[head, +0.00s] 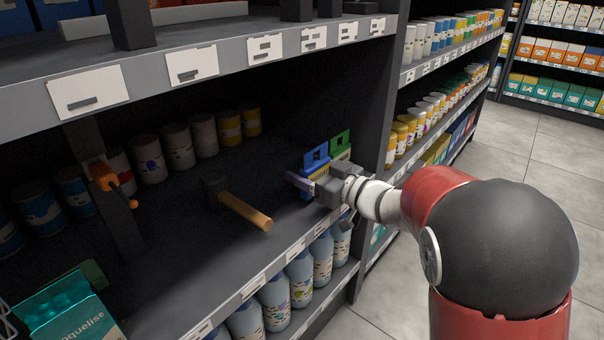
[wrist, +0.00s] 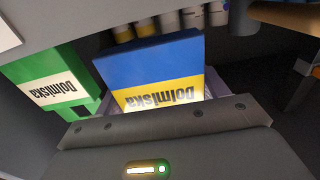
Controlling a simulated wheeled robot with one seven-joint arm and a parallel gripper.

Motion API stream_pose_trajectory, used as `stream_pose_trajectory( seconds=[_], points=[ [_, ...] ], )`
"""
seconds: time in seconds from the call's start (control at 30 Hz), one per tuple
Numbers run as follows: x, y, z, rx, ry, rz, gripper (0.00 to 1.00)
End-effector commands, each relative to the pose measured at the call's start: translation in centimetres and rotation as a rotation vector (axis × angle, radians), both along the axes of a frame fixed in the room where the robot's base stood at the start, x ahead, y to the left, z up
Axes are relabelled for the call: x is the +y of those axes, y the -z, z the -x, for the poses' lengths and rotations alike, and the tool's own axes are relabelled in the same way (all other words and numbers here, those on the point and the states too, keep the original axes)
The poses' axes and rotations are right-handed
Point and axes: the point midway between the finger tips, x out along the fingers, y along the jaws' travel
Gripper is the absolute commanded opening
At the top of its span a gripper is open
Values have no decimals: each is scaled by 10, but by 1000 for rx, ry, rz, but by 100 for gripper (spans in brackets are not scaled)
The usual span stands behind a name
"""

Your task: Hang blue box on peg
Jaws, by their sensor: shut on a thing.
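The blue box (head: 314,155) has a yellow lower band and stands at the right end of the shelf. In the wrist view the blue box (wrist: 150,65) fills the middle, its lettering upside down. My gripper (head: 318,180) is shut on it, with pale purple fingers along its sides; the gripper (wrist: 158,95) hides its near end. I cannot tell whether the box touches the shelf. A wooden rod (head: 245,212) with a dark block at its far end shows left of the gripper. An orange fitting (head: 105,180) is on a dark post further left. Which one is the peg is unclear.
A green box (head: 340,143) stands close beside the blue one; it also shows in the wrist view (wrist: 45,80). Several cans (head: 178,147) line the back. Teal boxes (head: 68,308) are at front left. The upper shelf (head: 215,65) hangs overhead. Bare shelf lies around the rod.

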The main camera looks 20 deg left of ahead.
Motion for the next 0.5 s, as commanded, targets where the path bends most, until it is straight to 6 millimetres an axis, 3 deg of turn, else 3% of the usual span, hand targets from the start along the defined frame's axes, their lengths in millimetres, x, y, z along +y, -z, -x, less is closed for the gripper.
stream_pose_trajectory(
  seconds=[0.17,0.5],
  points=[
    [21,15,-8,0,-2,2,50],
    [22,18,-9,-2,-1,0,50]
  ],
)
